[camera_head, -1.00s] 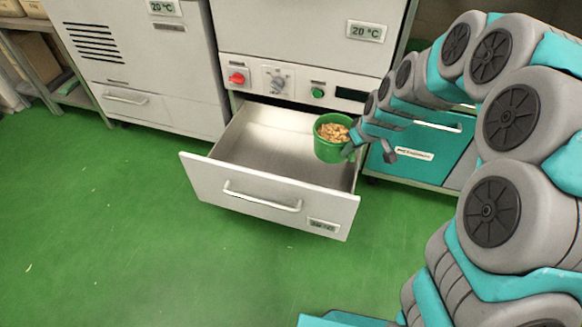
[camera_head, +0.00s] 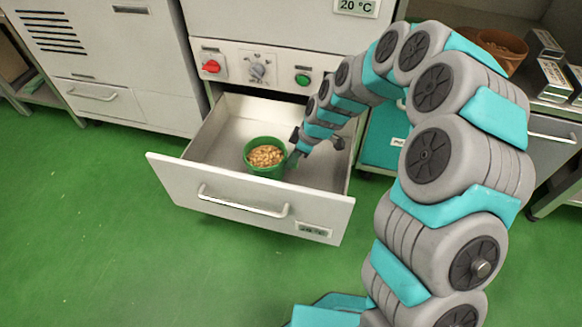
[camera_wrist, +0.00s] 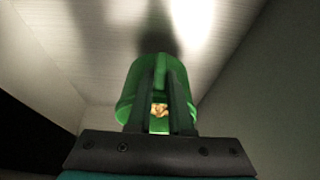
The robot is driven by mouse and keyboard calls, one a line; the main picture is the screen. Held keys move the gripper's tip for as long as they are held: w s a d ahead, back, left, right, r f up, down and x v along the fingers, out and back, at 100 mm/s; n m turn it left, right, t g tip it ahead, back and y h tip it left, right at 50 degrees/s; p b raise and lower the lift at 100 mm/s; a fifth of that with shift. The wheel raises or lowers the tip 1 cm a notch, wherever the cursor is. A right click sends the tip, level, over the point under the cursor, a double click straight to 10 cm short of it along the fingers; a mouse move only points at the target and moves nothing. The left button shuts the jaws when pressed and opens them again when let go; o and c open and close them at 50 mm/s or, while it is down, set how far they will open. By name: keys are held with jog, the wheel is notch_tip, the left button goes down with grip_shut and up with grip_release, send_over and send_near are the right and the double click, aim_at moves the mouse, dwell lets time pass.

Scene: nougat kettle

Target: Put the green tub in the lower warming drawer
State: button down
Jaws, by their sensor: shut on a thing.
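The green tub (camera_head: 266,170) is upright and filled with tan nut-like pieces. It is inside the open lower warming drawer (camera_head: 250,205), within the drawer walls. My gripper (camera_head: 291,160) is shut on the tub's right side in the head view. The wrist view shows the tub (camera_wrist: 128,98) with my gripper's two dark fingers (camera_wrist: 160,100) at its near wall. The drawer's pale floor (camera_wrist: 110,40) shows beyond it. I cannot tell whether the tub's base touches the drawer floor.
The warming unit's control panel (camera_head: 265,72) with red, grey and green knobs is above the drawer. A brown bowl (camera_head: 500,50) and metal boxes (camera_head: 548,70) stand on a counter at the right. A white cabinet (camera_head: 110,60) is at the left. The green floor (camera_head: 90,240) in front is clear.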

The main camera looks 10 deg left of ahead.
aim_at(292, 168)
jog(key=shift+f, duration=1.8)
jog(key=shift+f+b, duration=0.2)
jog(key=shift+b, duration=0.2)
jog(key=c, duration=0.8)
grip_release()
jog(key=shift+r, duration=0.1)
jog(key=shift+c, duration=0.2)
jog(key=shift+r, duration=0.1)
